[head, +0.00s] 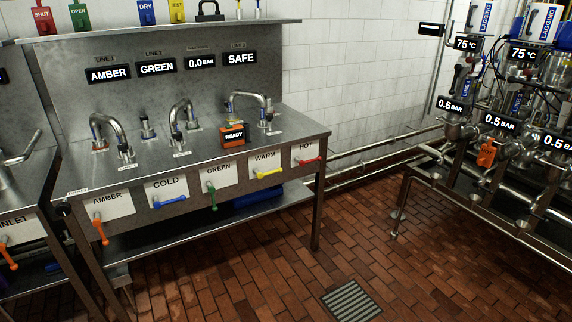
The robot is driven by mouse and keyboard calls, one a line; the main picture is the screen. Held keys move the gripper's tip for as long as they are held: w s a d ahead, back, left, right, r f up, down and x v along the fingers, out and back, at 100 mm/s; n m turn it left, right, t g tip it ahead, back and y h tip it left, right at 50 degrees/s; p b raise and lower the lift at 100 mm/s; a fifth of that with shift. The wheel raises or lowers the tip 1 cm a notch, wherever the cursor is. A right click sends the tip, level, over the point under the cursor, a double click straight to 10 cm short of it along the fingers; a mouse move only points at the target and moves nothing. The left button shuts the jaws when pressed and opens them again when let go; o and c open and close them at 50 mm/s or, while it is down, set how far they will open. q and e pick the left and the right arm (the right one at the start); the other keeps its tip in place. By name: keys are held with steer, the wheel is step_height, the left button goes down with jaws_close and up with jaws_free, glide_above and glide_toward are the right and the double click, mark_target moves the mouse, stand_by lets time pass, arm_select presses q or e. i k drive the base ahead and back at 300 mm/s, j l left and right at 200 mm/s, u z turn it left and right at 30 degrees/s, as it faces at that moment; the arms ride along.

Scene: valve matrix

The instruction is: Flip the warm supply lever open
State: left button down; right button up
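The warm supply lever is a yellow handle (268,173) on the front panel of the steel bench, just below a white plate reading WARM (265,161). The lever lies nearly horizontal, tilted slightly up to the right, with its free end out to the left or right not clear. Neither of my grippers shows in the head view, so their state and distance from the lever cannot be seen.
Beside it are the red HOT lever (308,160), green GREEN lever (212,196), blue COLD lever (170,201) and orange AMBER lever (101,229). The brick floor (250,262) before the bench is clear, with a drain grate (351,300). Pipework with gauges (500,122) stands right.

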mark_target(260, 175)
steer(key=i+l, duration=1.7)
steer(key=l, duration=0.1)
